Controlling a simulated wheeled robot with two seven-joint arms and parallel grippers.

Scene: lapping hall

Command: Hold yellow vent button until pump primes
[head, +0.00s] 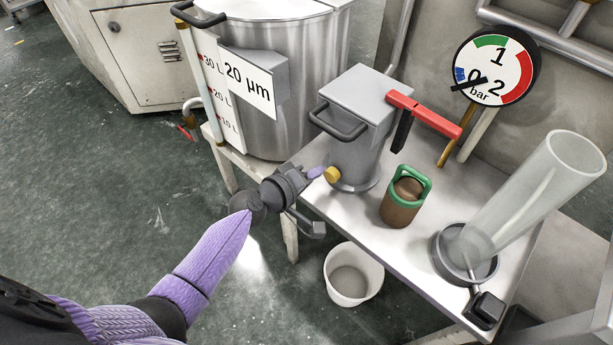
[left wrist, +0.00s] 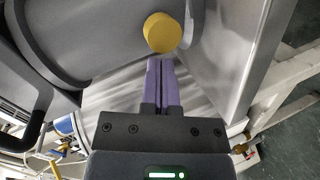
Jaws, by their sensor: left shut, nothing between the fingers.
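The yellow vent button (head: 332,174) sticks out low on the side of a grey pump housing (head: 356,125) on the bench. In the left wrist view the yellow button (left wrist: 162,32) is just beyond my purple fingertips. My left gripper (head: 316,172) is shut and empty, its tips at or very near the button in the head view. The left wrist view shows the two fingers (left wrist: 161,68) side by side; whether they touch the button I cannot tell. A gauge (head: 490,70) marked in bar has its black needle near 0, by the blue band. My right gripper is not in view.
A steel tank (head: 315,60) labelled 20 µm stands left of the pump. A red-handled lever (head: 424,112), a brown jar with green handle (head: 402,202) and a tilted clear cylinder (head: 535,195) are to the right. A white bucket (head: 352,290) stands on the floor below.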

